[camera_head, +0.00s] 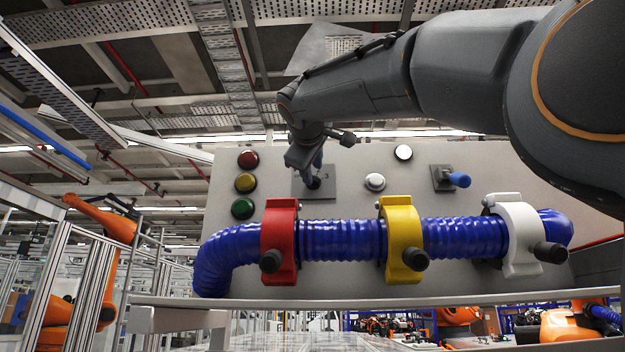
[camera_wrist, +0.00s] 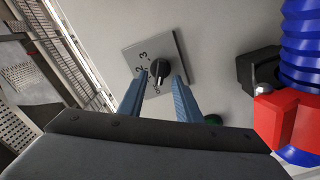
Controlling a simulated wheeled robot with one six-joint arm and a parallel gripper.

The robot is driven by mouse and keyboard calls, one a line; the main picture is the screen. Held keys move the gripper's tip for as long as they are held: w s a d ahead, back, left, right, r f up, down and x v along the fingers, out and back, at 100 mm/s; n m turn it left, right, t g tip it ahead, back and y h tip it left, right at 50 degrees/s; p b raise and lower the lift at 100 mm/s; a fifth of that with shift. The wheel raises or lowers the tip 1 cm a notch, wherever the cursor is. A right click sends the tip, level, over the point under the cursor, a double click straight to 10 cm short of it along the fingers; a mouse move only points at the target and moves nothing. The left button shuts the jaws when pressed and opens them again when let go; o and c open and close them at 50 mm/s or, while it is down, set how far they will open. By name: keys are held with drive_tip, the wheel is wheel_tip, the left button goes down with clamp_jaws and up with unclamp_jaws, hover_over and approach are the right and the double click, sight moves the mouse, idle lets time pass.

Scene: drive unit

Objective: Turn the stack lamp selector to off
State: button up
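A square grey selector plate (camera_wrist: 178,48) carries a black rotary knob (camera_wrist: 158,68); the figures 2 and 3 read on it, and another mark is partly hidden. The knob's exact setting is too small to tell. My gripper (camera_wrist: 160,84) is open, its two blue fingers on either side of the knob, with gaps visible. Contact cannot be told. In the head view my gripper (camera_head: 312,170) is in front of the selector plate (camera_head: 328,188), hiding much of it. Red (camera_head: 248,159), yellow (camera_head: 245,182) and green (camera_head: 242,208) lamps stand left of the plate.
A blue corrugated hose (camera_head: 340,240) crosses the panel below, held by red (camera_head: 279,235), yellow (camera_head: 402,240) and white (camera_head: 518,235) clamps with black knobs. Right of the selector are a white button (camera_head: 375,182), a white lamp (camera_head: 403,152) and a blue-handled switch (camera_head: 458,179).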

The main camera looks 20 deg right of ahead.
drive_tip(key=shift+b+v, duration=0.8)
drive_tip(key=shift+v, duration=1.5)
